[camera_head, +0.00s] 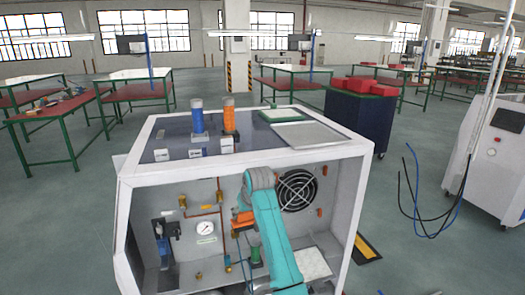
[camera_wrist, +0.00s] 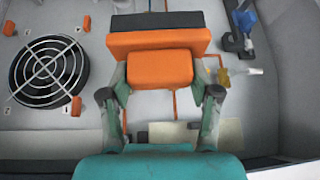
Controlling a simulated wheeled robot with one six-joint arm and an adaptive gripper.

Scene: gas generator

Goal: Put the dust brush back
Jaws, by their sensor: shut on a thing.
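The dust brush (camera_wrist: 158,43) is orange, with a wide body and a narrower block nearer my gripper. Dark bristles show along its far edge in the wrist view. My gripper (camera_wrist: 161,78) has one finger on each side of the narrower block and is shut on it. In the head view the orange brush (camera_head: 242,218) shows just left of my teal arm, inside the open front of the white generator cabinet (camera_head: 365,180). The arm hides part of the brush and the gripper there. I cannot tell whether the brush touches the back panel.
A black fan grille (camera_head: 297,190) is right of the arm. A gauge (camera_head: 205,228), copper pipes and a dark valve unit (camera_head: 163,245) are left. Blue (camera_head: 198,120) and orange (camera_head: 230,118) cylinders and a grey tray (camera_head: 308,134) are on top. Cabinet walls bound the space.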

